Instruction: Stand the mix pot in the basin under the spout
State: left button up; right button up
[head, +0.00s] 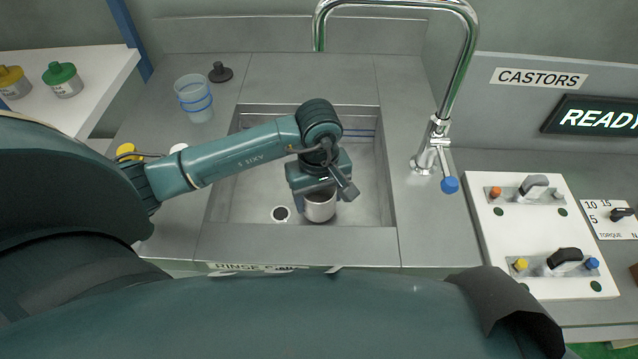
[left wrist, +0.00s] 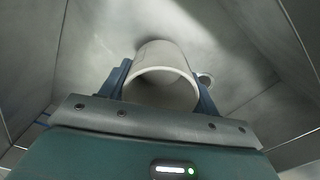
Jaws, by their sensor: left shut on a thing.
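The mix pot (head: 320,207) is a small pale metal cup, low in the front part of the basin (head: 245,205). My left gripper (head: 319,196) reaches down into the basin and is shut on it. In the left wrist view the pot (left wrist: 163,68) sits between the two blue fingers of the gripper (left wrist: 162,88), its open mouth toward the camera. I cannot tell whether its base touches the basin floor. The chrome spout (head: 319,40) arches over from the right, its outlet at the basin's back. My right gripper does not show.
A tap lever with a blue knob (head: 450,185) stands right of the basin. A clear blue-banded beaker (head: 194,97) and a black stopper (head: 220,72) stand at the back left. A white switch panel (head: 540,235) lies on the right. The basin drain (head: 281,213) is left of the pot.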

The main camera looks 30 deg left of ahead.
pick_arm(q)
jog(key=shift+w+a, duration=0.3)
jog(key=shift+w, duration=0.35)
jog(key=shift+w+a, duration=0.3)
jog(key=shift+w, duration=0.3)
jog(key=shift+w+a+f+p, duration=0.1)
jog(key=shift+w+f+p, duration=0.15)
jog(key=shift+f, duration=0.3)
